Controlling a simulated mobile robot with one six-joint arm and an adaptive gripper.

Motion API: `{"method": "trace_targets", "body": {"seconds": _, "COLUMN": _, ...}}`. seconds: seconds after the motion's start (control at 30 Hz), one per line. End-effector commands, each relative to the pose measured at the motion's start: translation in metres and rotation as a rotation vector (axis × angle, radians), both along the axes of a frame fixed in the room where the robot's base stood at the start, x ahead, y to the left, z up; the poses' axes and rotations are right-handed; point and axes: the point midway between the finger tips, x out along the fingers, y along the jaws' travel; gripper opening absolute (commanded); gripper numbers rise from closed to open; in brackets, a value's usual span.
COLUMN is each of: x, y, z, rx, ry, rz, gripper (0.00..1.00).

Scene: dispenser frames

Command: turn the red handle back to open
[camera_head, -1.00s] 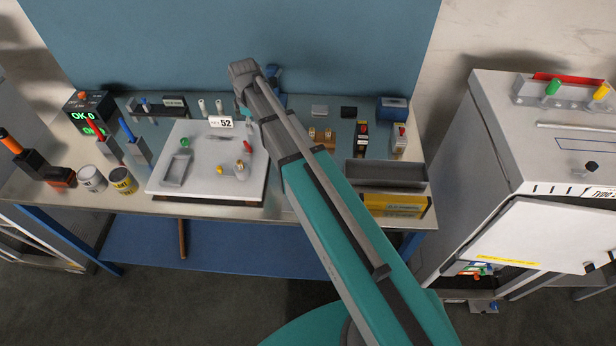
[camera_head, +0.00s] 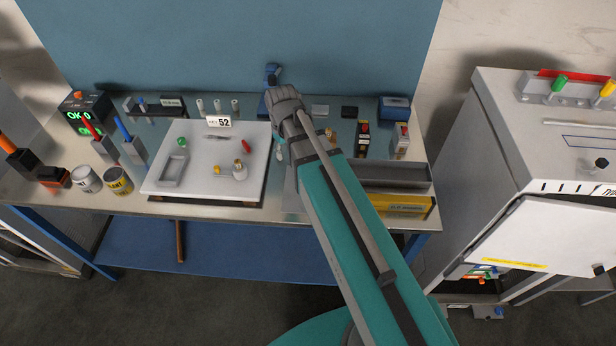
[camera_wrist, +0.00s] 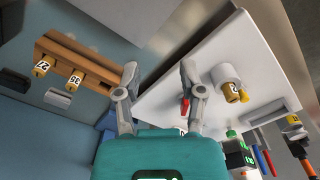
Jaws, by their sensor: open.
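A small red handle (camera_head: 246,146) lies near the right edge of a white board (camera_head: 210,136) on the bench. In the wrist view the red handle (camera_wrist: 184,106) shows beside my right-hand finger, which covers part of it. My gripper (camera_wrist: 158,68) is open and empty, its two fingers well apart above the left edge of the board. In the head view my gripper (camera_head: 281,150) is mostly hidden by my wrist, just right of the red handle. The board also bears a brass-and-white fitting (camera_head: 239,170), a green knob (camera_head: 181,140) and a grey tray (camera_head: 173,169).
A wooden block with numbered brass tags (camera_wrist: 70,62) is at the left of the wrist view. A long grey bin (camera_head: 400,176) and yellow box (camera_head: 405,203) are at the bench's right. Screwdrivers (camera_head: 125,132) and two cans (camera_head: 118,181) stand at the left.

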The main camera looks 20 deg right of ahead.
Motion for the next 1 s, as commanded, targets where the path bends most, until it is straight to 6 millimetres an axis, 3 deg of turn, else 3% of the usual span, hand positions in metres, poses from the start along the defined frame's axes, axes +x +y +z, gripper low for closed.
{"method": "trace_targets", "body": {"seconds": 0.6, "x": -0.073, "y": -0.036, "z": -0.025, "rx": 0.0, "ry": 0.0, "rz": -0.328, "gripper": 0.51}}
{"method": "trace_targets", "body": {"seconds": 1.0, "x": -0.085, "y": -0.042, "z": -0.027, "rx": 0.0, "ry": 0.0, "rz": -0.397, "gripper": 0.51}}
